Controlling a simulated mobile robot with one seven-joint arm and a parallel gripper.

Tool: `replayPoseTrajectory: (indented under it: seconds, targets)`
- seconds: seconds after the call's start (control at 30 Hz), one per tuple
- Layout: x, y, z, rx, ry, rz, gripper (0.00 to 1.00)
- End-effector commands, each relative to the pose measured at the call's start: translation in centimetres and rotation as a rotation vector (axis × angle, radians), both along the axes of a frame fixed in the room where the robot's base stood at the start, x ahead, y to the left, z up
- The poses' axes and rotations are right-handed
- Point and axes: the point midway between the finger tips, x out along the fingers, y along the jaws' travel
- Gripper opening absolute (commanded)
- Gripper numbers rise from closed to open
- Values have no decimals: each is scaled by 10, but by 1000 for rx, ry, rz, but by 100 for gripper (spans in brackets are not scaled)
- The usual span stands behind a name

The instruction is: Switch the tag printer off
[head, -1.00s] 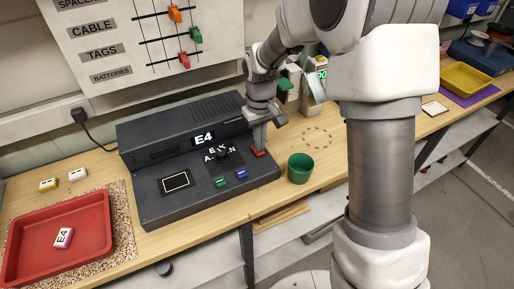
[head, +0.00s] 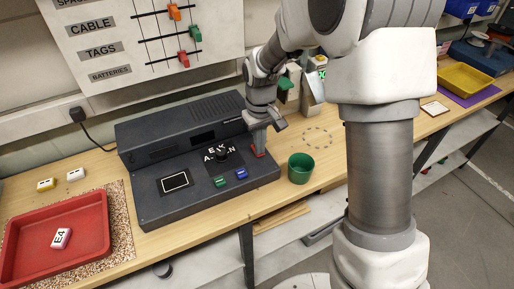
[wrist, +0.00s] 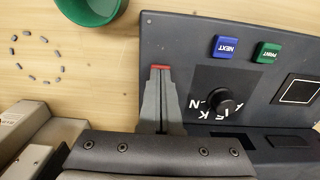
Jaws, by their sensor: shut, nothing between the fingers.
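The tag printer (head: 150,205) is a dark console on the bench, and its display window (head: 203,137) is dark. Its front carries a black knob (head: 222,153), a green PRINT button (head: 222,181), a blue NEXT button (head: 241,173) and a small blank screen (head: 174,182). A red switch (head: 257,151) is at its right end. My gripper (wrist: 160,72) is shut and empty, pointing down with its fingertips at the red switch, partly covering it. A thin red strip of the switch (wrist: 160,66) shows past the tips; I cannot tell whether they touch.
A green cup (head: 300,169) stands close to the printer's right. A red tray (head: 92,249) with a pink E4 tag (head: 61,238) lies at the left. White and yellow blocks (head: 75,174) lie behind it. A ring of small dark pieces (wrist: 36,58) lies beyond the cup.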

Motion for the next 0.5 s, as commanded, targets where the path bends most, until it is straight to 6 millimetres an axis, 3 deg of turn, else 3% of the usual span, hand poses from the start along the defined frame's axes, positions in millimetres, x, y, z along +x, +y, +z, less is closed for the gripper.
replayPoseTrajectory:
  seconds: [0.5]
  targets:
    - [1,0,33,1,-2,0,0]
